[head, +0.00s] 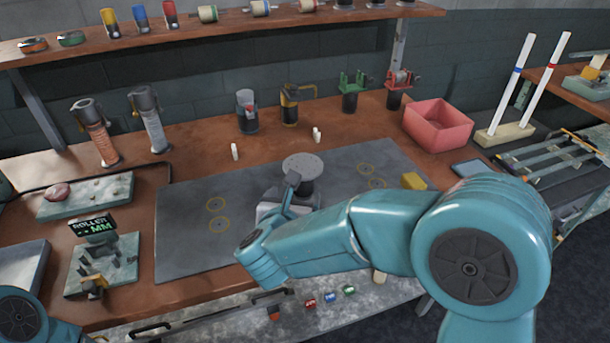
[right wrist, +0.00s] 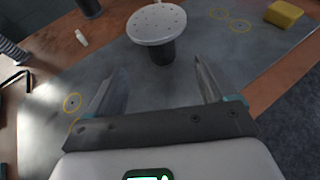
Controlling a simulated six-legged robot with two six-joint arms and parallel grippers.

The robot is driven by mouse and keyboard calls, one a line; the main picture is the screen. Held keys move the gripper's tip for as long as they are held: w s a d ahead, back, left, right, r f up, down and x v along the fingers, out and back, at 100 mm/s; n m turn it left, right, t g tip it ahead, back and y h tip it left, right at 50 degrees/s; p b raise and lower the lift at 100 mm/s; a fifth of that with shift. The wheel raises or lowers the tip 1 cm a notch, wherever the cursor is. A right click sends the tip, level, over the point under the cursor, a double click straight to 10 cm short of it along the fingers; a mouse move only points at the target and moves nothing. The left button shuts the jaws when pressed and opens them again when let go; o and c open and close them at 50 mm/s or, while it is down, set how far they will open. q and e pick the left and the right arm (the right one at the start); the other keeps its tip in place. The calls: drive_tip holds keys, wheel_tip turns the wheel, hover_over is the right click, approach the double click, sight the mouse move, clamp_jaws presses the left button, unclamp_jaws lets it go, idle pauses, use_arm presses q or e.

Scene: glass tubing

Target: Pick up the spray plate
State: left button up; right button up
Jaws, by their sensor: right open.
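The spray plate (head: 302,162) is a pale grey round disc dotted with small holes. It sits on a dark cylindrical base on the grey mat, near the mat's middle. In the right wrist view the spray plate (right wrist: 157,23) is just beyond my fingertips, level and clear of them. My right gripper (head: 292,180) is close in front of it, its fingers partly hidden by my arm. In the right wrist view the right gripper (right wrist: 160,66) is open and empty, its two fingers spread apart. My left gripper is not in view.
The grey mat (head: 185,245) has several yellow ring marks. A yellow block (head: 413,181) lies at its right edge. Small white pegs (head: 235,152) stand behind it. A pink bin (head: 437,125) is at the back right. A roller display block (head: 95,228) stands at left.

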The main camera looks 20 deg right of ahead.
drive_tip(key=x, duration=0.6)
drive_tip(key=shift+f+p, duration=0.2)
drive_tip(key=shift+p, duration=0.15)
drive_tip(key=shift+w+d+f, duration=0.15)
drive_tip(key=shift+w+d, duration=0.1)
drive_tip(key=shift+w, duration=0.2)
drive_tip(key=p+x, duration=0.1)
drive_tip(key=x, duration=0.3)
drive_tip(key=shift+w+d+f+p, duration=0.1)
drive_tip(key=shift+w+d+p, duration=0.05)
drive_tip(key=shift+w+p, duration=0.25)
drive_tip(key=shift+w+d+f, duration=0.15)
drive_tip(key=shift+w+f, duration=0.1)
drive_tip(key=shift+w, duration=0.1)
drive_tip(key=c, duration=1.1)
drive_tip(key=shift+c, duration=0.8)
drive_tip(key=shift+r, duration=0.2)
